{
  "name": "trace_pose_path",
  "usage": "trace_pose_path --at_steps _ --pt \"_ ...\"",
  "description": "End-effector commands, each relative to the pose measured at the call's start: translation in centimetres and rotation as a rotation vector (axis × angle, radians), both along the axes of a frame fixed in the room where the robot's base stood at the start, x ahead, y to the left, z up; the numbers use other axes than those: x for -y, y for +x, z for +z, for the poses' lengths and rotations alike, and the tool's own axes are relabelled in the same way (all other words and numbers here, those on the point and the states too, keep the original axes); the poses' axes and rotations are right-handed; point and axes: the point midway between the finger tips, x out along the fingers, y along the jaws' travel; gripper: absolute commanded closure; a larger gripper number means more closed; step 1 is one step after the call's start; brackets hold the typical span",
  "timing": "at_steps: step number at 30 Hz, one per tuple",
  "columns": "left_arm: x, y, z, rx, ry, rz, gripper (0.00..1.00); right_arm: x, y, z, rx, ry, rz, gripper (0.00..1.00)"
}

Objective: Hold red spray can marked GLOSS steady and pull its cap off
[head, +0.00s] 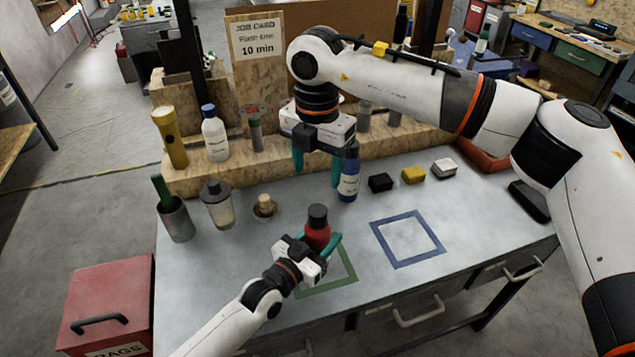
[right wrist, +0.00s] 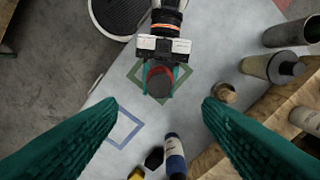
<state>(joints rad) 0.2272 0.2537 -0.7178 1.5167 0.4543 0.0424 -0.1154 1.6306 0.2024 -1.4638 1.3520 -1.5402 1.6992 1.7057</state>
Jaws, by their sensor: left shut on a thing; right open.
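The red spray can (head: 318,237) with a dark cap (head: 317,212) stands upright at the green outlined square (head: 345,272). The word GLOSS cannot be read. My left gripper (head: 328,243) is shut around the can's body, its teal fingers on either side. The cap is on the can, clear of the left fingers. My right gripper (head: 317,170) is open and empty, above and behind the can, pointing down near the wooden riser. In the right wrist view, the can's dark top (right wrist: 159,82) lies between and beyond the open fingers.
A blue bottle (head: 348,178) stands close to the right gripper. Black, yellow and white blocks (head: 413,174) lie to the right. A blue outlined square (head: 407,238) is empty. A jar (head: 217,203), a cup (head: 175,218) and a small wooden-topped piece (head: 265,206) stand left.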

Motion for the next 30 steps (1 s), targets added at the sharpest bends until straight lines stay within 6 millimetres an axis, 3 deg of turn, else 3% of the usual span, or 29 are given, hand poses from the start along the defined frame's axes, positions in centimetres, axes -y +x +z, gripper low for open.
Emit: trace_pose_path --at_steps 18,30 --pt "0.0 0.0 0.0 -0.001 0.000 0.000 0.91 0.1 -0.1 -10.1 -0.003 -0.002 0.001 0.40" --pt "0.0 0.0 -0.1 -0.001 0.000 0.000 0.91 0.0 -0.1 -11.7 -0.001 0.000 0.002 0.40"
